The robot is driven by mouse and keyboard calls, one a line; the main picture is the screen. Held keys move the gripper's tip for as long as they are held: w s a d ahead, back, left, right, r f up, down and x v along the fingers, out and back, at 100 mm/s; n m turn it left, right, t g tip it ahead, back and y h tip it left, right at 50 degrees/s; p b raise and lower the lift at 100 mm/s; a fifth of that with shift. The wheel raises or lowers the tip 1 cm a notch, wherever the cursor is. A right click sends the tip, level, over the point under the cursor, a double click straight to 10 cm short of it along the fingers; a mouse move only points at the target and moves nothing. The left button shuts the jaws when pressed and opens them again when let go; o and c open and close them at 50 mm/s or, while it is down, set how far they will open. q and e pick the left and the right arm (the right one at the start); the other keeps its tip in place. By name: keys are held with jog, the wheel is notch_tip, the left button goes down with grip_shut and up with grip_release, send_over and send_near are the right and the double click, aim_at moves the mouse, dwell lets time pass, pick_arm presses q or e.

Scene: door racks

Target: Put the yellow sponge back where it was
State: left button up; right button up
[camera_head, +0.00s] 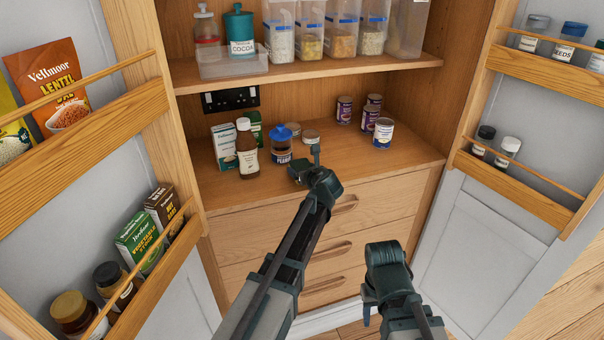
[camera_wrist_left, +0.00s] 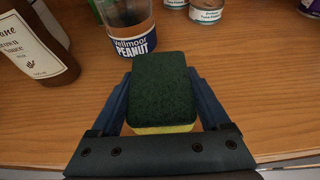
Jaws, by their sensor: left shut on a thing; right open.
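The sponge (camera_wrist_left: 160,92) has a dark green top and a yellow underside. My left gripper (camera_head: 304,170) is shut on it, with one finger on each side, as the left wrist view shows. It is over the front part of the cupboard's wooden worktop (camera_head: 230,190), in front of a blue-lidded peanut jar (camera_head: 281,146). The sponge's underside is hidden, so I cannot tell whether it touches the wood. In the head view I cannot clearly make the sponge out from the gripper. My right gripper (camera_head: 370,302) is open and empty, low in front of the drawers.
A brown sauce bottle (camera_head: 247,150) stands left of the peanut jar. Several cans (camera_head: 383,133) stand at the back right. The worktop's front right is clear. Open doors with racks (camera_head: 90,140) flank both sides, and a shelf (camera_head: 300,72) with containers runs above.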

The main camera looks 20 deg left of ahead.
pick_arm(q)
jog(key=shift+f, duration=0.15)
jog(key=o, duration=1.1)
jog(key=shift+o, duration=0.2)
jog(key=shift+r, duration=0.2)
jog(key=p+v, duration=0.4)
jog(key=v, duration=0.8)
jog(key=shift+p, duration=0.35)
